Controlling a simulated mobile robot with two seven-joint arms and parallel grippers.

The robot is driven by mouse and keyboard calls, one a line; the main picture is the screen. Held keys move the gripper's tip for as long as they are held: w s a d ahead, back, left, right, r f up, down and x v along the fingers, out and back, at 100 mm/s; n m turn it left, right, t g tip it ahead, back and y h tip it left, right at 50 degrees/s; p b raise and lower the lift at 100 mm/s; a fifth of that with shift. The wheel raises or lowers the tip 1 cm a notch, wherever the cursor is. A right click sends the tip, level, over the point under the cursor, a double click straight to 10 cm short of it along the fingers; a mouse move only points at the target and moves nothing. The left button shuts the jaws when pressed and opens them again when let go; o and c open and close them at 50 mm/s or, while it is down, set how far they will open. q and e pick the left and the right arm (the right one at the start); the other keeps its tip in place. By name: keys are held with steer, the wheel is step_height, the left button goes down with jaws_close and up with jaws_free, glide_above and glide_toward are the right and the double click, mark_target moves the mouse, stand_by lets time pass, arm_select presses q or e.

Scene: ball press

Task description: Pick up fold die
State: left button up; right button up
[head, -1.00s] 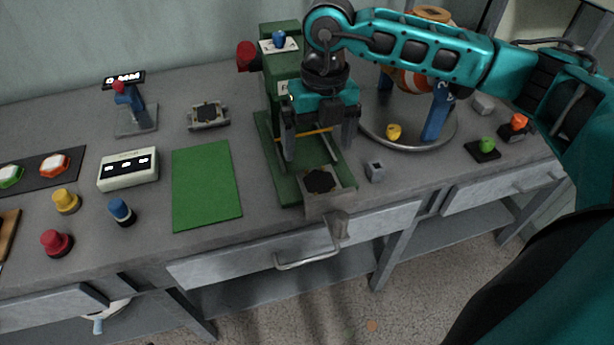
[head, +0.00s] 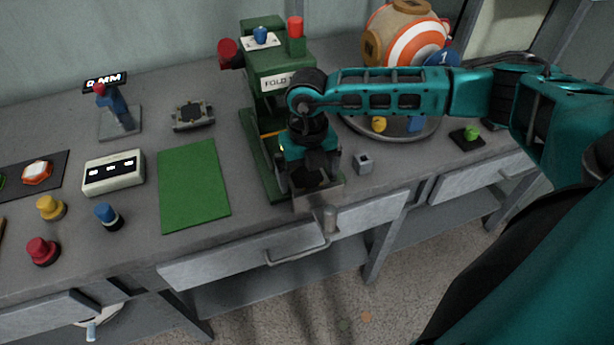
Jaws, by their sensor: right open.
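The green press (head: 285,75) bears a label that starts with "FOLD". A metal die (head: 318,200) with a dark recess sits at the front end of its base, at the table's front edge; I take it for the fold die. My right gripper (head: 310,182) is open, pointing down right over this die, with its fingers toward the die's left and right sides. The gripper hides much of the die, and I cannot tell whether the fingers touch it. A similar metal die (head: 192,115) lies on the table left of the press. My left gripper is not in view.
A green mat (head: 194,186) lies left of the press. A small grey cube (head: 364,163) stands close to the right of my gripper. A striped ball device (head: 405,40) stands on a round tray behind my right arm. A drawer handle (head: 297,252) juts out below the table edge.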

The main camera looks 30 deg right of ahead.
steer(key=shift+f, duration=0.35)
steer(key=shift+c, duration=0.3)
steer(key=c, duration=0.9)
steer(key=shift+r, duration=0.1)
steer(key=shift+c, duration=0.4)
